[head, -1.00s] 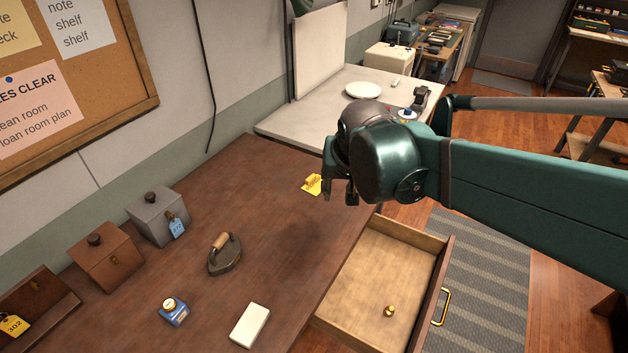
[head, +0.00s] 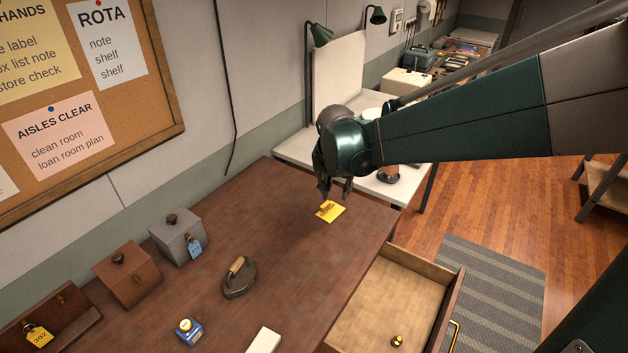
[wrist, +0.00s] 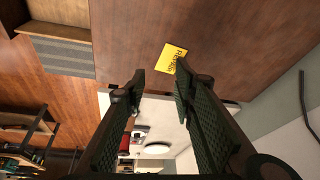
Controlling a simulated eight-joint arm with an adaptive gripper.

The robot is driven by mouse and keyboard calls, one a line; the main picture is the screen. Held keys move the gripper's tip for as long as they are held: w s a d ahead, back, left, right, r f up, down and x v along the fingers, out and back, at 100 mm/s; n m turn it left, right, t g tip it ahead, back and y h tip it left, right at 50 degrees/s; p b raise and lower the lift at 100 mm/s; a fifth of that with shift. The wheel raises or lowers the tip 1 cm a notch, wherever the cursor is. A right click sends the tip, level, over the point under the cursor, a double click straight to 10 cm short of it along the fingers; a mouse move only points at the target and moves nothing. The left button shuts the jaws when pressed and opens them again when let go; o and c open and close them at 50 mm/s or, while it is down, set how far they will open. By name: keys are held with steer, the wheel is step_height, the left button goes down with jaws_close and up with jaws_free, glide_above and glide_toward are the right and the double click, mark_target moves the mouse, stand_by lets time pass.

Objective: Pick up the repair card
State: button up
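The repair card (head: 331,212) is a small yellow card lying on the brown table, near its far right end. It also shows in the wrist view (wrist: 171,57), with dark lettering, just beyond the fingertips. My gripper (head: 335,192) is above the table close to the card, pointing down. In the wrist view its two fingers (wrist: 160,76) are apart with nothing between them, and the card lies ahead of the gap, slightly toward the right finger. The gripper appears apart from the card.
An open drawer (head: 385,300) with a brass knob stands at the right. The table around the card is clear.

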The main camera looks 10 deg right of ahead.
steer(key=w+f+m+g+p, duration=0.1)
steer(key=w+f+m+p, duration=0.2)
steer(key=w, duration=0.4)
steer(key=h+p, duration=0.1)
steer(key=p, duration=0.2)
glide_toward(325, 204)
steer(key=shift+w+f+m+g, duration=0.25)
steer(key=shift+w+m+g, duration=0.15)
steer(key=shift+w, duration=0.15)
steer(key=shift+f, duration=0.1)
steer(key=shift+x, duration=1.2)
steer(key=shift+x, duration=2.6)
steer(key=shift+s+d, duration=0.1)
steer(key=shift+s, duration=0.1)
